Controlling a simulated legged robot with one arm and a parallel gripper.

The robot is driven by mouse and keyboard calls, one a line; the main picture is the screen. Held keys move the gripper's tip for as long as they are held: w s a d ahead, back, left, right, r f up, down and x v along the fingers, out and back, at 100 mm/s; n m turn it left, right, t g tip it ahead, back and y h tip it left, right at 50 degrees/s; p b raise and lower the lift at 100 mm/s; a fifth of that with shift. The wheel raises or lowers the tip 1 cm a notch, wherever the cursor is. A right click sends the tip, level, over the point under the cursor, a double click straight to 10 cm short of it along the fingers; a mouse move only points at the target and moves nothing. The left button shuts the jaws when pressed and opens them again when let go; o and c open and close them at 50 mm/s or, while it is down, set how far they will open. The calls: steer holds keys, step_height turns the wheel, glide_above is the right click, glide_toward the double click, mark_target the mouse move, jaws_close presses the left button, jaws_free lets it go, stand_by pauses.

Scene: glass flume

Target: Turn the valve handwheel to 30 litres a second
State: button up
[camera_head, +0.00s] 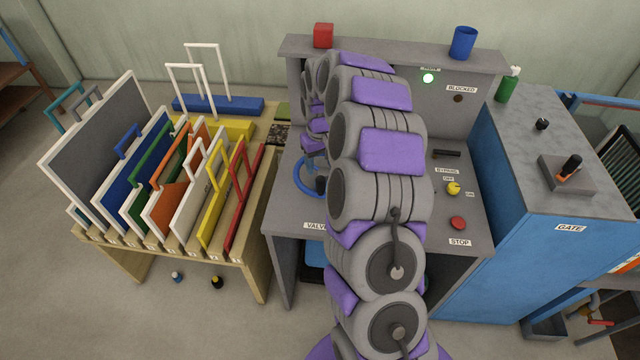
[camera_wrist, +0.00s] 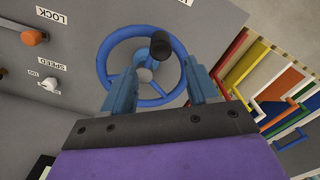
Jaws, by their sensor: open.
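The blue valve handwheel (camera_wrist: 104,58) shows in the wrist view with its spokes, grey hub and a black handle knob (camera_wrist: 161,46) on its rim. In the head view, part of the blue handwheel (camera_head: 299,182) shows at the left of the desk, partly hidden by my arm. My gripper (camera_wrist: 160,70) is open, with its two blue jaws in front of the wheel. In the wrist view the knob appears between the jaw lines, just past the tips. I cannot tell whether the jaws touch the wheel. No flow reading is legible.
The grey desk holds a red stop button (camera_head: 458,223) and a yellow bypass knob (camera_head: 453,188). In the wrist view, an orange-ended lock lever (camera_wrist: 34,37) and a speed knob (camera_wrist: 49,84) sit left of the wheel. A rack of coloured gates (camera_head: 245,265) stands close left.

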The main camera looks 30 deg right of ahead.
mark_target(320, 178)
step_height(320, 178, down, 9)
steer(key=shift+f, duration=0.1)
stand_by(0.4)
jaws_close()
stand_by(0.4)
